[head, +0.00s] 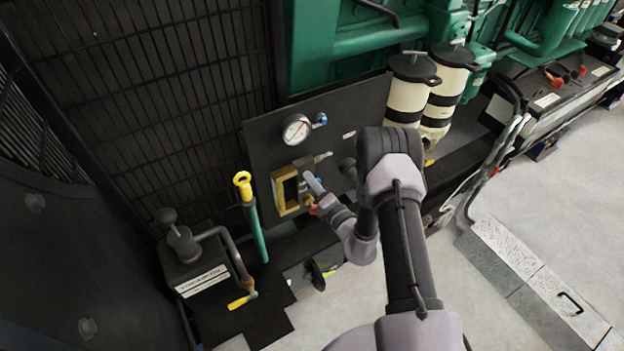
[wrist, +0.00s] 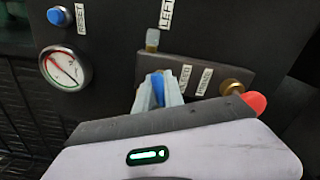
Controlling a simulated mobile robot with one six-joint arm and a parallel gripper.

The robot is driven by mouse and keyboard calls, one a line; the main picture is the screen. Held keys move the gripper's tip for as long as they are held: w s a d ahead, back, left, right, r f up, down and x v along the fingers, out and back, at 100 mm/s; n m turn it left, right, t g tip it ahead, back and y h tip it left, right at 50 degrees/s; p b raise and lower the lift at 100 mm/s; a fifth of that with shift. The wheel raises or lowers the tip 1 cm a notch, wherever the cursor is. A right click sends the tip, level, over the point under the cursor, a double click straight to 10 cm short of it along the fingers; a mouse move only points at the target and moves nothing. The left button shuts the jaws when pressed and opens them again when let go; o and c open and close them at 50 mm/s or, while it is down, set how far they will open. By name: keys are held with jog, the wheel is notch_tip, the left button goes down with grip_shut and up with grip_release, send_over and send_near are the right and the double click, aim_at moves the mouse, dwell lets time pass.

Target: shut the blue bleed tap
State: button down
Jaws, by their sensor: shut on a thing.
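In the wrist view the blue bleed tap (wrist: 158,90) shows as a blue handle between the pale fingers of my gripper (wrist: 157,84), which is shut on it. It sits at the left end of a dark block marked BLEED and PRIME. How far the tap is turned cannot be told. In the head view my gripper (head: 311,183) is at the dark panel, just right of a brass-coloured frame, and the tap cannot be made out there.
A red-tipped handle (wrist: 254,102) sits right of the bleed tap, by the PRIME label. A round gauge (head: 297,129) and a blue RESET button (head: 320,119) are above on the panel. Cream canisters (head: 408,97) stand to the right. A yellow-topped green rod (head: 252,215) is at left.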

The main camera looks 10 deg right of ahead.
jog(key=m+p, duration=0.1)
jog(key=m, duration=0.3)
jog(key=shift+m, duration=0.3)
jog(key=shift+m+p, duration=0.35)
jog(key=shift+m, duration=2.15)
jog(key=c, duration=1.3)
grip_release()
jog(key=p+v, duration=0.2)
jog(key=v, duration=1.5)
jog(key=shift+s, duration=0.2)
